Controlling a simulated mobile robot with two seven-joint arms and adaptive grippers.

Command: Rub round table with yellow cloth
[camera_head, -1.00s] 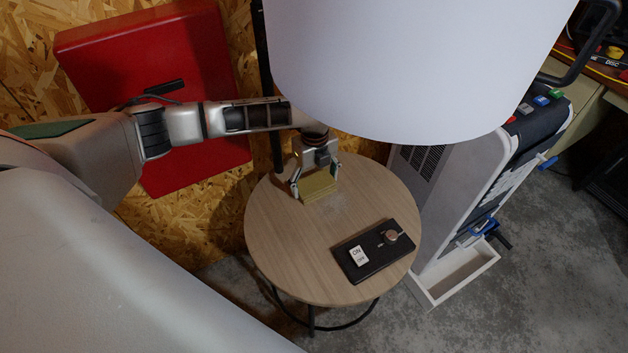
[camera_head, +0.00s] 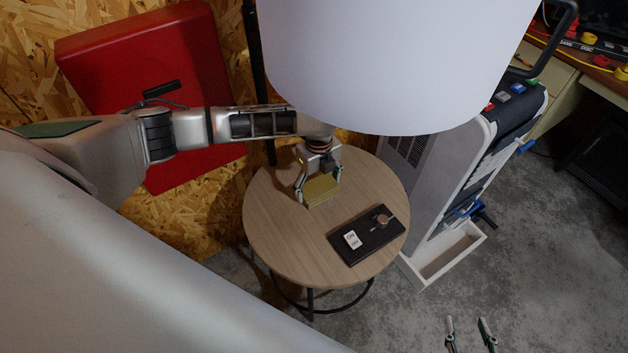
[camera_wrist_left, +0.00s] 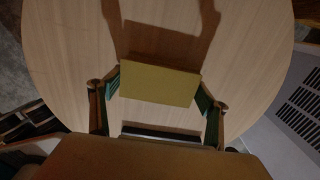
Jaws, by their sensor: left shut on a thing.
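The round table (camera_head: 275,225) has a light wood top. My left gripper (camera_head: 318,184) is shut on the yellow cloth (camera_head: 322,190), a folded block over the back half of the tabletop. In the left wrist view, the yellow cloth (camera_wrist_left: 158,80) sits between both fingers of my left gripper (camera_wrist_left: 158,88), above pale wood. I cannot tell whether the cloth touches the wood. My right gripper (camera_head: 468,334) shows only its fingertips at the bottom right edge; they are apart and empty, over the floor.
A black flat case (camera_head: 367,240) with a white ON label and a round knob lies on the table's front right. A large white lampshade-like cylinder (camera_head: 390,65) hangs over the back. A grey cabinet (camera_head: 440,165) stands close on the right; a red box (camera_head: 150,60) is behind my left arm.

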